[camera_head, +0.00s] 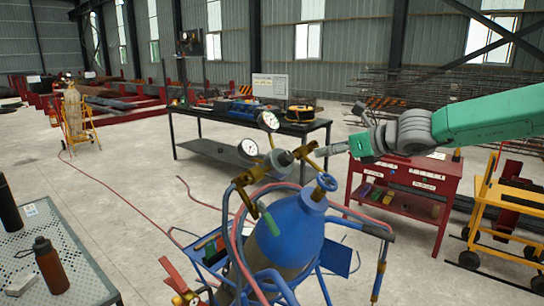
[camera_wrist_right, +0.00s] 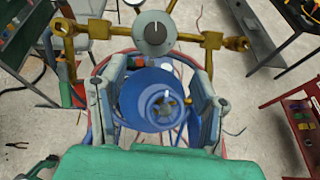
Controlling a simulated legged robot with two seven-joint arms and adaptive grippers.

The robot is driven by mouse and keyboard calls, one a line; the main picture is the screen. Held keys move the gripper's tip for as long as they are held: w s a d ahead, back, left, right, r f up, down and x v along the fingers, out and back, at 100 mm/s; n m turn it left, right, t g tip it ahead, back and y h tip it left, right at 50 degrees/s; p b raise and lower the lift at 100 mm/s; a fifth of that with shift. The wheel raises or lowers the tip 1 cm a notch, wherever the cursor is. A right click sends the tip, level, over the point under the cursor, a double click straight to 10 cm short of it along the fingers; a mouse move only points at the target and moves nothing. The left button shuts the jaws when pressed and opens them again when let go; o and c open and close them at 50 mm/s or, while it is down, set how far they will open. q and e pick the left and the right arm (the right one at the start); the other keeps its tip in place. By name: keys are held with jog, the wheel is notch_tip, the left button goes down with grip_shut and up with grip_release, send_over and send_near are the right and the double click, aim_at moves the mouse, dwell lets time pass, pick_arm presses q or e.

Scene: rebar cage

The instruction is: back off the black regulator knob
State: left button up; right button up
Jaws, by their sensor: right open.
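The regulator knob (camera_head: 283,158) is dark grey and round, on the brass regulator (camera_head: 255,174) above the blue gas cylinder (camera_head: 293,228). In the right wrist view the knob (camera_wrist_right: 156,33) faces the camera, with a white pointer line near upright. My right gripper (camera_head: 328,149) comes in from the right in the head view, close to the knob. In the wrist view my right gripper (camera_wrist_right: 155,64) is open, one finger on each side, with nothing between the fingertips; the knob lies beyond them. My left gripper is not in view.
Two white gauges (camera_head: 268,121) stand over the regulator. Red hoses (camera_head: 237,235) hang around the cylinder. A red tool cart (camera_head: 405,185) stands behind on the right. A perforated table (camera_head: 75,262) is at left.

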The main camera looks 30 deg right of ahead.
aim_at(291, 157)
jog(key=shift+w+d+f+b, duration=0.2)
jog(key=shift+w+f+b, duration=0.35)
jog(key=shift+b, duration=0.4)
jog(key=w+a+b, duration=0.1)
jog(key=w, duration=0.1)
jog(key=w+a+f+b, duration=0.1)
jog(key=w+a, duration=0.1)
jog(key=w+a+f+b, duration=0.1)
jog(key=w, duration=0.1)
jog(key=shift+a+b, duration=0.15)
jog(key=shift+b, duration=0.2)
jog(key=w, duration=0.1)
jog(key=w+f, duration=0.1)
jog(key=w, duration=0.1)
jog(key=w+f, duration=0.1)
jog(key=shift+w+d+f, duration=0.1)
jog(key=shift+w+d, duration=0.1)
jog(key=shift+w, duration=0.1)
jog(key=shift+w+a, duration=0.15)
jog(key=shift+a, duration=0.25)
jog(key=shift+a+r, duration=0.2)
jog(key=shift+a, duration=0.2)
jog(key=c, duration=0.7)
jog(key=shift+f, duration=0.1)
jog(key=c, duration=0.4)
jog(key=shift+d+f, duration=0.15)
jog(key=shift+d, duration=0.25)
jog(key=shift+c, duration=0.2)
